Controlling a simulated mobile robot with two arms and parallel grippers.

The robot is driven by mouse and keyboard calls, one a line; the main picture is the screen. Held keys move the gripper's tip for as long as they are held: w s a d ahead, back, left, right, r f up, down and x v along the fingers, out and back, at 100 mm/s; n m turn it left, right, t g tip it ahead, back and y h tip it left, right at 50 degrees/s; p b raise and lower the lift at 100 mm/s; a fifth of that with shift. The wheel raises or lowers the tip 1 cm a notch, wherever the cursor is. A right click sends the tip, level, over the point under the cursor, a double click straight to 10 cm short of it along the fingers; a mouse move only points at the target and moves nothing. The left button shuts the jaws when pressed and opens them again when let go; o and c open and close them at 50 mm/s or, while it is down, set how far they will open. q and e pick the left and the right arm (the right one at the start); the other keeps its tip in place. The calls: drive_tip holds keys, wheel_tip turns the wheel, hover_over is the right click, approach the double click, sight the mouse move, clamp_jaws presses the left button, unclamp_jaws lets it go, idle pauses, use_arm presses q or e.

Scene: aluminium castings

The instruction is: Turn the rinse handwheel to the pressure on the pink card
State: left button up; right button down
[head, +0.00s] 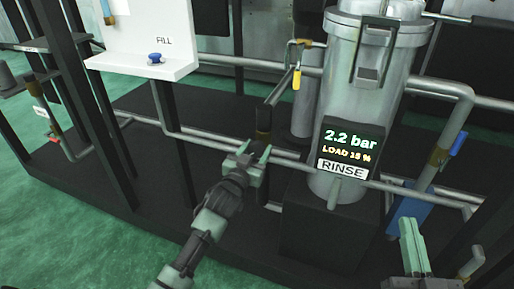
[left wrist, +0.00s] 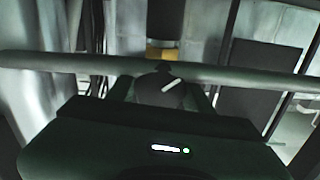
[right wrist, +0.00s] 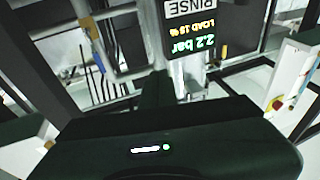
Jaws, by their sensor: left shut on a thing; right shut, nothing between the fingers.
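The dark round handwheel (left wrist: 152,92) with a white mark shows between my left fingers in the left wrist view, below a brass collar (left wrist: 160,54). My left gripper (head: 248,163) is shut on the handwheel, in front of the pipe left of the rinse vessel; it hides most of the wheel in the head view. The display (head: 350,146) on the vessel reads 2.2 bar and a load that looks like 18 %, above a RINSE label (head: 342,169). My right gripper (head: 411,243) is shut and empty at the lower right. I see no pink card.
The metal rinse vessel (head: 368,80) stands on a dark block. Grey pipes cross behind my left gripper. A blue-handled valve (head: 458,144) is at right. Green floor (head: 90,225) lies open at lower left.

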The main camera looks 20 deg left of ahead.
use_arm(q)
drive_tip(key=m+p, duration=0.2)
drive_tip(key=m, duration=0.1)
drive_tip(key=shift+r, duration=0.15)
drive_tip(key=m+p, duration=0.2)
drive_tip(key=m, duration=0.2)
drive_tip(key=shift+m, duration=0.4)
drive_tip(key=shift+f+m, duration=0.2)
drive_tip(key=shift+m, duration=0.8)
use_arm(e)
drive_tip(key=s+d+f+g+h, duration=0.2)
drive_tip(key=s+f+g, duration=0.3)
drive_tip(key=f, duration=0.4)
drive_tip(key=s+d+f+g+h, duration=0.2)
drive_tip(key=s+f+g, duration=0.3)
drive_tip(key=f+g, duration=0.3)
drive_tip(key=shift+s+d+f+m, duration=0.35)
drive_tip(key=shift+d+f, duration=0.4)
drive_tip(key=shift+f, duration=0.3)
use_arm(q)
drive_tip(key=shift+d, duration=0.1)
drive_tip(key=o, duration=1.4)
drive_tip(key=shift+p, duration=0.3)
